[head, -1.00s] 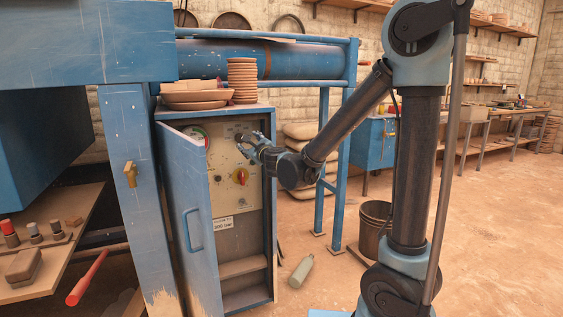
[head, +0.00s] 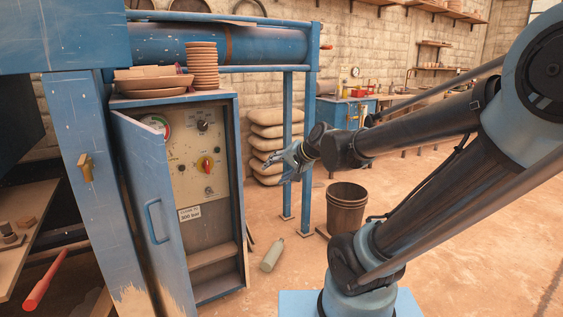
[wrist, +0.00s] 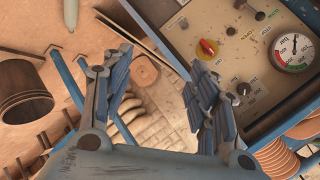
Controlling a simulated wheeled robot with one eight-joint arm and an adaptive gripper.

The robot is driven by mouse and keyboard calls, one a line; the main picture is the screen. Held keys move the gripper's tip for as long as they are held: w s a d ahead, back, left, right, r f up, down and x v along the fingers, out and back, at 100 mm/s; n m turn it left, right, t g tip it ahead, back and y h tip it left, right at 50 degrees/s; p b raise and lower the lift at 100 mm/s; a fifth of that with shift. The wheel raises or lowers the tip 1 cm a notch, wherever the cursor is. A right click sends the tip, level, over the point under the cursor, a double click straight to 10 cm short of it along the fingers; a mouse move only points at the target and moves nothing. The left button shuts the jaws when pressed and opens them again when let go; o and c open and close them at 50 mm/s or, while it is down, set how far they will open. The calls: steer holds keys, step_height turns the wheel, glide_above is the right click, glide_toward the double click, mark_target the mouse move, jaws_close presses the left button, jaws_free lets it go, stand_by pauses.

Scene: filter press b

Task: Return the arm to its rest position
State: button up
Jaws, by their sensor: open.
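My gripper (head: 284,160) is open and empty in the head view, held in the air to the right of the blue control cabinet (head: 241,190). It is apart from the cabinet and points left. In the wrist view my gripper's two fingers (wrist: 158,95) are spread wide with nothing between them. The cabinet's panel (wrist: 245,55) shows there at the upper right, with a red-and-yellow knob (wrist: 207,48) and a pressure gauge (wrist: 292,50). The arm is bent at its elbow on the right of the head view.
The cabinet door (head: 150,190) stands open. A brown bucket (head: 346,208) and a green-grey bottle (head: 272,254) are on the floor below my arm. Blue frame posts (head: 307,150) and stacked sacks (head: 268,140) stand behind my gripper. The floor at right is clear.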

steer(key=s+d+f+n+g+h, duration=0.1)
steer(key=s+d+f+g+h, duration=0.1)
steer(key=s+d+f, duration=0.4)
steer(key=s+d+f+n+g+h, duration=0.2)
steer(key=s+d+f+h, duration=0.3)
steer(key=s+d, duration=0.6)
steer(key=d+f+g, duration=0.1)
steer(key=d, duration=0.2)
steer(key=shift+s+d+f, duration=0.2)
steer(key=shift+s, duration=0.15)
steer(key=shift+w+f, duration=0.2)
steer(key=shift+w, duration=0.25)
